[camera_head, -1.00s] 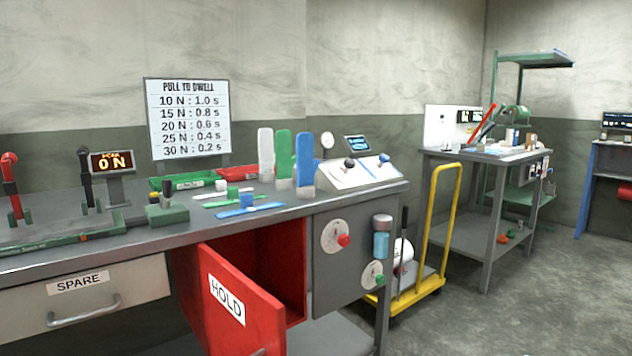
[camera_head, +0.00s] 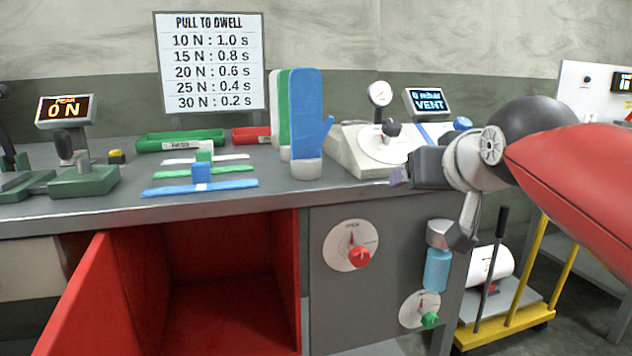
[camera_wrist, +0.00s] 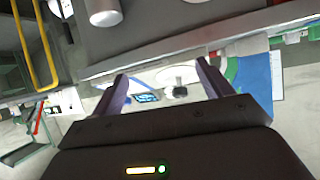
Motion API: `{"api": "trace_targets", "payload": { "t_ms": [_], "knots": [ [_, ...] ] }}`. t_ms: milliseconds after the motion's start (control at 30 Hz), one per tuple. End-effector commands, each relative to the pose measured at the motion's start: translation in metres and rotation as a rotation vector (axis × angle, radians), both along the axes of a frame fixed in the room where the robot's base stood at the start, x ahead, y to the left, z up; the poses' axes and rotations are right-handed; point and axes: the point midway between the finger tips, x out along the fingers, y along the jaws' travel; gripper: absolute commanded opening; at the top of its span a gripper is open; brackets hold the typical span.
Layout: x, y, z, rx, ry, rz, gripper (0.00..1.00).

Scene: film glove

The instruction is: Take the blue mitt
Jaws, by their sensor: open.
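The blue mitt (camera_head: 307,115) stands upright on a pale cuff near the bench's front edge, thumb toward the right. A green mitt (camera_head: 284,105) and a white mitt (camera_head: 274,100) stand behind it, mostly hidden by it. My gripper (camera_head: 400,176) is to the right of the blue mitt, apart from it, at about the height of the bench edge. In the wrist view, my gripper (camera_wrist: 160,82) is open with nothing between its fingers. The blue mitt (camera_wrist: 253,78) shows there outside the fingers, to the right.
A control console (camera_head: 355,145) with gauge and screen stands right of the mitts, close behind my gripper. White, green and blue strips (camera_head: 230,184) lie left of them. The red cabinet door (camera_head: 95,300) is open below the bench (camera_head: 90,215). A yellow cart (camera_head: 510,325) is at lower right.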

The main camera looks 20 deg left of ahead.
Motion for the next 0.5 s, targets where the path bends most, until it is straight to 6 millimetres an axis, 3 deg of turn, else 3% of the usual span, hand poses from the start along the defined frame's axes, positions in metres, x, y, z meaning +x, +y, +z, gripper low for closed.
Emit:
{"api": "trace_targets", "payload": {
  "t_ms": [33, 200, 333, 500],
  "knots": [
    [0.016, 0.036, 0.013, 0.024, -0.076, 0.049, 0.78],
    [0.031, 0.123, 0.082, 0.1, -0.295, 0.155, 0.78],
    [0.024, 0.166, 0.114, 0.144, -0.397, 0.207, 0.78],
    [0.022, 0.188, 0.133, 0.165, -0.448, 0.232, 0.78]
  ]
}}
